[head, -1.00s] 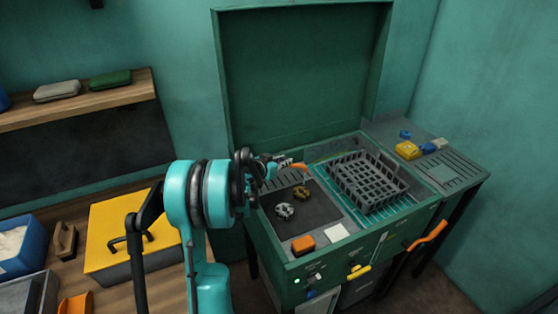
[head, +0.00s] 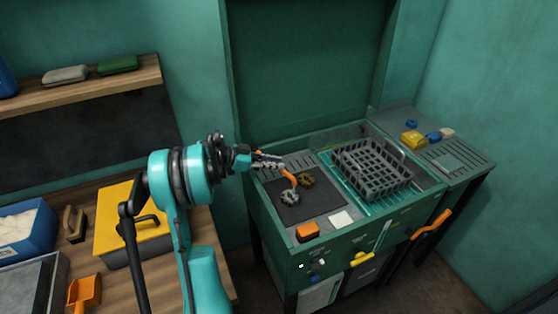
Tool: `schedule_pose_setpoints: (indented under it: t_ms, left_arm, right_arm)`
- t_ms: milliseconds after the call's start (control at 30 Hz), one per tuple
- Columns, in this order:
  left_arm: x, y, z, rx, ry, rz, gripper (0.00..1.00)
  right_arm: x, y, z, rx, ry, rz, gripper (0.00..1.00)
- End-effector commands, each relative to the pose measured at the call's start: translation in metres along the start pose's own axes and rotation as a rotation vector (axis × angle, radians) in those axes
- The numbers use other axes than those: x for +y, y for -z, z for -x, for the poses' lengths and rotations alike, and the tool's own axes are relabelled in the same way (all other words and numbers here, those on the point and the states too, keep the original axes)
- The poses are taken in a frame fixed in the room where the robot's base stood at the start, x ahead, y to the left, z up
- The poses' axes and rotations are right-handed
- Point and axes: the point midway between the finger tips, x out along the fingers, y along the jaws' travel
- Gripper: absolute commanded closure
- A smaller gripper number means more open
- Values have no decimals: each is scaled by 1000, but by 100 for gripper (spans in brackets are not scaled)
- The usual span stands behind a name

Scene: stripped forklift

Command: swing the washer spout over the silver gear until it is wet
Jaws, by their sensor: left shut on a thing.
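The washer stands open, with a dark mat (head: 313,203) on its left part. The silver gear (head: 289,197) lies on this mat, and a brownish gear (head: 307,181) lies just behind it to the right. The orange washer spout (head: 290,177) reaches from my left gripper (head: 270,162) towards the viewer, its tip above or right beside the silver gear. My left gripper is shut on the spout near its base. I cannot tell whether the gear is wet. My right gripper is not in view.
A dark basket (head: 375,170) sits in the right part of the washer. An orange block (head: 307,231) and a white pad (head: 341,218) lie along its front edge. A yellow lidded box (head: 125,215) stands on the wooden bench at left. The raised lid (head: 305,70) stands behind.

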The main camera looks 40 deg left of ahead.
Motion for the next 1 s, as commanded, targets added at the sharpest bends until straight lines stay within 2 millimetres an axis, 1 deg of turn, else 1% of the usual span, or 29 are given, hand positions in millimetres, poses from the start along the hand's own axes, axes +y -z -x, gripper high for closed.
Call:
schedule_pose_setpoints:
  t_ms: [33, 133, 600, 633, 667, 700, 1000]
  left_arm:
    - [-3, -1, 4, 0, 11, 3, 100]
    - [-2, -2, 6, 0, 12, 3, 100]
    - [-3, -2, 8, 1, 15, 4, 100]
    - [-3, -2, 8, 1, 15, 4, 80]
    - [-3, -2, 8, 1, 15, 4, 72]
    - [-3, -2, 8, 1, 15, 4, 62]
    - [0, -2, 7, 0, 8, 2, 62]
  right_arm:
    - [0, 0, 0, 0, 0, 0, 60]
    - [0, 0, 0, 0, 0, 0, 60]
    - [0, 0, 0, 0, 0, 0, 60]
    - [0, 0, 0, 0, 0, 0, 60]
    - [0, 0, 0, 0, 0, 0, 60]
    - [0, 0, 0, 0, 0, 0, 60]
    - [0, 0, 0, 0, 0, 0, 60]
